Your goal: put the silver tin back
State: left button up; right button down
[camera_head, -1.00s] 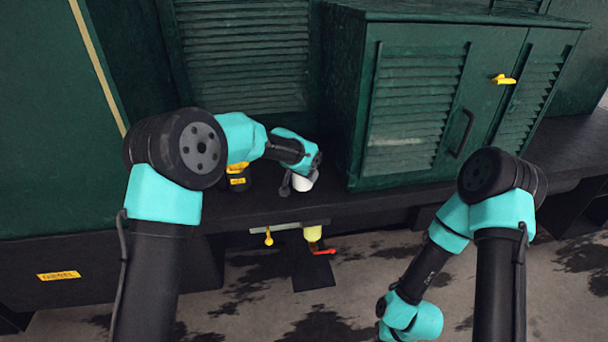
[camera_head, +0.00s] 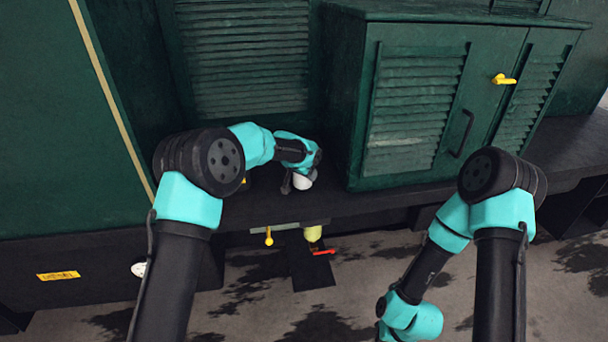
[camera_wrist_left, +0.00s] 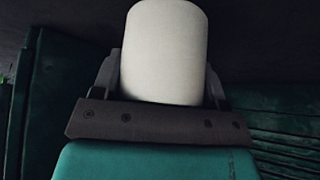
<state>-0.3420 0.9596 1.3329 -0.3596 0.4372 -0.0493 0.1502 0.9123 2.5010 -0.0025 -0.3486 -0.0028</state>
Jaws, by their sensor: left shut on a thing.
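The silver tin (camera_head: 303,181) is a pale, rounded cylinder at my left gripper (camera_head: 294,184), above or on the dark ledge beside the green cabinet. In the left wrist view the tin (camera_wrist_left: 164,50) fills the space between the two fingers of my left gripper (camera_wrist_left: 163,80), which is shut on it. Whether the tin's base touches the ledge cannot be told. My right arm reaches down at the lower right; its gripper is not visible in the head view.
The dark ledge (camera_head: 400,198) runs along the front. Below it are a yellow knob (camera_head: 269,237), a pale-yellow item (camera_head: 313,233) and a red lever (camera_head: 324,251).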

pick_arm(q)
jog(key=shift+f, duration=0.4)
jog(key=o, duration=1)
jog(key=shift+f, duration=0.15)
jog(key=shift+s+r, duration=0.1)
jog(key=shift+r, duration=0.25)
jog(key=v, duration=1.1)
jog(key=shift+r, duration=0.25)
jog(key=shift+s+a, duration=0.15)
